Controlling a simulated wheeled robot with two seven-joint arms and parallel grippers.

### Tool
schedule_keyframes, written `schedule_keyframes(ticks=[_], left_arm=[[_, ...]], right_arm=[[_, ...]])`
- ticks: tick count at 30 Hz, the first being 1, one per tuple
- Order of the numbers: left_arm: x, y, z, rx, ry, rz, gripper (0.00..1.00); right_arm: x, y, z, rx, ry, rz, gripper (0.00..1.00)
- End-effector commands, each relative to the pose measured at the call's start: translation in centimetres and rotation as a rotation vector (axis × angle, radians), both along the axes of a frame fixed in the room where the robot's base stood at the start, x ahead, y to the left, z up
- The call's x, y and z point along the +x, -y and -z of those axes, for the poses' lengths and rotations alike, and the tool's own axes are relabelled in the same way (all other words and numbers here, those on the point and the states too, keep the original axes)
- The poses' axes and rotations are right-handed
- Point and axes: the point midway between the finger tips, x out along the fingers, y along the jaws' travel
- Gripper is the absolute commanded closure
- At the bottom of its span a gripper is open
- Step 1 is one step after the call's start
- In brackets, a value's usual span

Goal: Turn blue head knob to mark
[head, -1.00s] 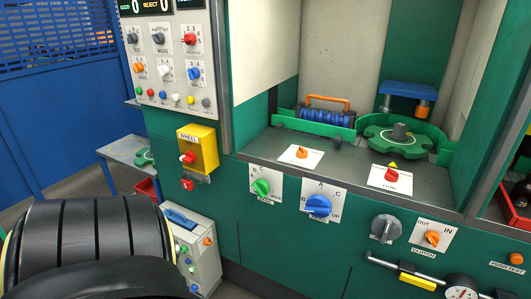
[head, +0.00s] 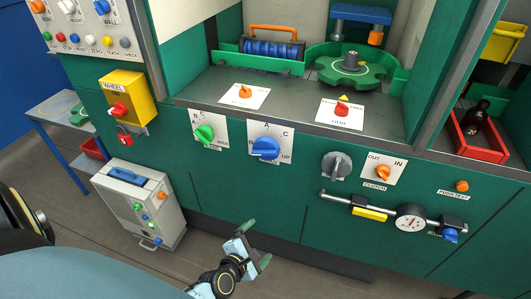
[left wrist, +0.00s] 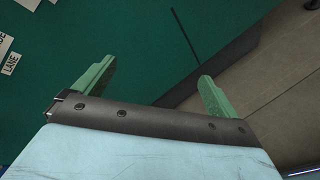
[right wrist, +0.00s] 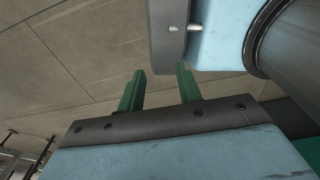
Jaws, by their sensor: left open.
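A large blue knob (head: 265,148) sits on a white plate on the green machine front, with letters including A and C around it. Its bar lies roughly sideways; I cannot tell exactly which mark it meets. My left gripper (head: 256,244) is open and empty, below the knob and apart from it. In the left wrist view its green fingers (left wrist: 157,85) are spread before the green panel, with no knob between them. My right gripper shows in the right wrist view (right wrist: 160,87), open and empty above the floor.
A green knob (head: 205,135) is left of the blue one; a grey knob (head: 336,165) and an orange clutch knob (head: 382,171) are right. A gauge (head: 410,217) on a bar juts out lower right. A grey cabinet (head: 140,204) stands on the floor at left.

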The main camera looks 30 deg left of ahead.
Motion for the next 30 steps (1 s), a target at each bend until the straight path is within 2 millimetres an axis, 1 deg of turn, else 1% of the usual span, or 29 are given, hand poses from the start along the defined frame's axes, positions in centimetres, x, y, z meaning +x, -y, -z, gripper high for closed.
schedule_keyframes(ticks=[1,2,3,6,9,12,15,17,20,30], left_arm=[[1.6,-0.8,-3.0,-0.171,0.090,-0.100,0.03],[2.4,-1.3,-4.8,-0.282,0.139,-0.157,0.03],[3.3,-1.9,-7.0,-0.425,0.205,-0.223,0.03],[4.6,-3.4,-11.8,-0.746,0.342,-0.341,0.03],[5.2,-4.5,-15.2,-0.991,0.439,-0.408,0.03],[5.4,-5.1,-17.3,-1.148,0.497,-0.439,0.03],[5.7,-5.5,-18.2,-1.222,0.522,-0.451,0.03],[6.1,-5.6,-18.4,-1.235,0.527,-0.454,0.03],[7.3,-5.9,-18.5,-1.236,0.528,-0.453,0.03],[13.8,-7.5,-18.5,-1.231,0.526,-0.452,0.03]], right_arm=[[0.3,0.1,0.3,-0.001,0.005,0.000,0.65],[0.5,0.2,0.4,-0.002,0.007,-0.001,0.65],[0.8,0.2,0.4,-0.003,0.012,-0.001,0.65],[1.2,0.3,0.6,-0.003,0.020,-0.001,0.65],[1.3,0.3,0.8,-0.002,0.022,-0.001,0.65],[1.3,0.3,0.8,-0.002,0.022,0.000,0.65],[1.3,0.3,0.8,-0.002,0.022,0.000,0.65],[1.3,0.3,0.7,-0.003,0.022,0.000,0.65],[1.3,0.3,0.5,-0.004,0.021,0.000,0.65],[1.1,0.3,0.1,-0.003,0.018,0.001,0.65]])
